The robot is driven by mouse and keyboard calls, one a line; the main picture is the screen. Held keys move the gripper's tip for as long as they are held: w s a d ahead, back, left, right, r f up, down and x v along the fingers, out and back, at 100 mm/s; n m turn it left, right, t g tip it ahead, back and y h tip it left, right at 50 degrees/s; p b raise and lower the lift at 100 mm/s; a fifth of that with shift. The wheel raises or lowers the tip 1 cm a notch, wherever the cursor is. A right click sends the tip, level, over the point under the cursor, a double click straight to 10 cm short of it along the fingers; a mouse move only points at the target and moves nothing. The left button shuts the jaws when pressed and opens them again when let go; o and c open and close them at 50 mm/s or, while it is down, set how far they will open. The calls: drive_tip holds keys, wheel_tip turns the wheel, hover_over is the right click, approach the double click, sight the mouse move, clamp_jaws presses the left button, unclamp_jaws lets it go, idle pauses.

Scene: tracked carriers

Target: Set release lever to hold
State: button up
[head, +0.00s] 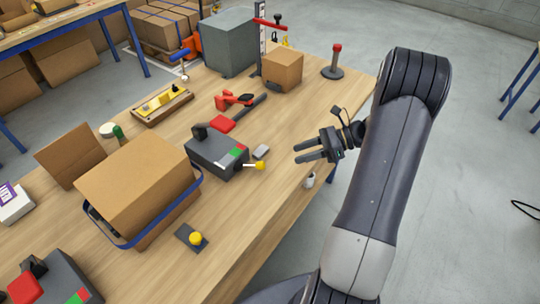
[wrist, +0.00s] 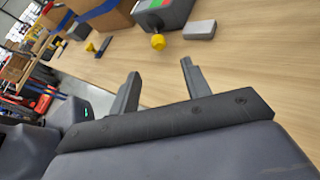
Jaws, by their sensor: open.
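The release lever (head: 254,166) is a short pale rod with a yellow ball knob. It sticks out to the right from a dark grey box (head: 207,156) with red and green patches on top. The yellow knob (wrist: 158,42) also shows in the wrist view, beyond my fingertips and beside the box (wrist: 172,14). My gripper (head: 297,153) is open and empty, to the right of the knob and apart from it. In the wrist view the two fingers of my gripper (wrist: 160,68) stand well apart with bare table between them.
A small grey block (head: 261,152) lies next to the lever; it also shows in the wrist view (wrist: 199,30). A yellow knob on a dark plate (head: 191,237), a cardboard box (head: 137,187) and a red-handled clamp (head: 235,100) stand around. The table's right edge is near my gripper.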

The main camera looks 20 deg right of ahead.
sight(270, 171)
drive_tip(key=x, duration=1)
drive_tip(key=shift+s+a+f, duration=0.1)
drive_tip(key=shift+s+a, duration=0.05)
drive_tip(key=shift+c, duration=0.3)
clamp_jaws()
